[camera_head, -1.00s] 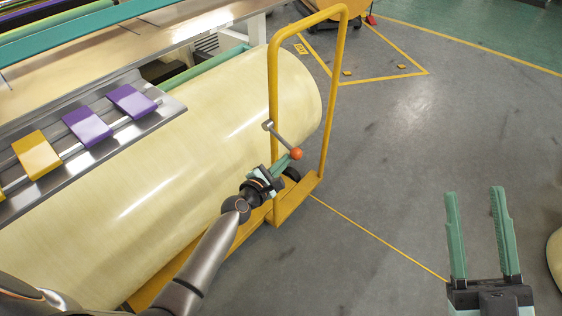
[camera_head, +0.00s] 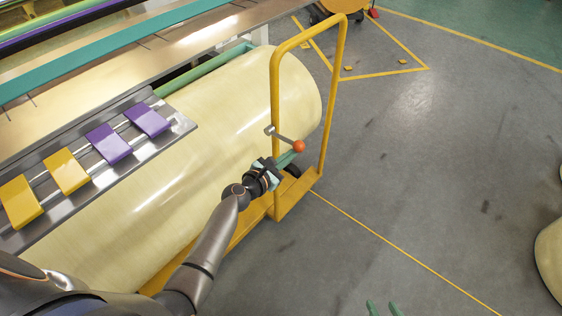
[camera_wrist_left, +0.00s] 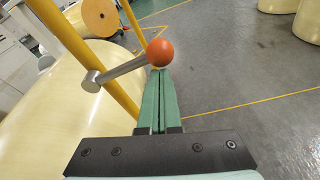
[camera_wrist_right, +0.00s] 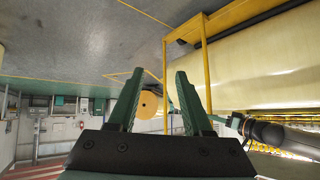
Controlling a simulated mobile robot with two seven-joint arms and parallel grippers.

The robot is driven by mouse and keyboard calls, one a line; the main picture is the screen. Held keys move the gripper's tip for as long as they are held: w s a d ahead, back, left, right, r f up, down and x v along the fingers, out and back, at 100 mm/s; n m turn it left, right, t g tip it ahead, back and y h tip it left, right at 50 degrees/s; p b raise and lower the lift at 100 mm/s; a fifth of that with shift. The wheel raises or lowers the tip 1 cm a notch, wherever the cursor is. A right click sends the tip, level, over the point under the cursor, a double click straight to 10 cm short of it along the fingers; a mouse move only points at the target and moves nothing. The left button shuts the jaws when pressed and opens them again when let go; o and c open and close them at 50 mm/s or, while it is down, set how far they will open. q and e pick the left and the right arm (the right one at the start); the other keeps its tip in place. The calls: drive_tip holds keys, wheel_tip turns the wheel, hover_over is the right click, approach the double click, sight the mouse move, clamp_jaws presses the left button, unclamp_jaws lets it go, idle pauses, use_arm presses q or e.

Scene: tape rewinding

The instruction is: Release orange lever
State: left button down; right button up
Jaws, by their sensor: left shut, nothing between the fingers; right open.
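The orange lever is a grey rod with an orange ball knob (camera_head: 299,146), fixed to the yellow cart frame (camera_head: 275,95). In the left wrist view the knob (camera_wrist_left: 160,52) sits just past the fingertips and the rod runs left to the yellow post. My left gripper (camera_head: 290,158) is shut and empty, just below the knob; I cannot tell whether it touches. Its closed fingers also show in the left wrist view (camera_wrist_left: 161,78). My right gripper (camera_wrist_right: 158,75) is open and empty; only its fingertips (camera_head: 383,308) show at the bottom of the head view.
A large cream roll (camera_head: 180,170) lies on the yellow cart along the machine. Purple and yellow pads (camera_head: 108,143) sit on a metal rail at left. Grey floor (camera_head: 420,170) right of the cart is clear. Another cream roll (camera_head: 550,255) stands at the right edge.

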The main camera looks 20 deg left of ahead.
sight(294, 145)
use_arm(q)
wheel_tip(294, 145, up, 3)
drive_tip(key=n+h+p, duration=0.1)
drive_tip(key=n+p, duration=0.1)
drive_tip(key=p, duration=0.2)
drive_tip(key=shift+a+r+g, duration=0.1)
drive_tip(key=shift+g, duration=0.2)
drive_tip(key=shift+w+a+r+n+h+p, duration=0.1)
drive_tip(key=shift+a+r+n+h+p, duration=0.05)
drive_tip(key=shift+r+n+p, duration=0.4)
drive_tip(key=shift+a+r+n+h+p, duration=0.1)
drive_tip(key=shift+r+n+h+p, duration=0.1)
drive_tip(key=shift+n+p, duration=0.4)
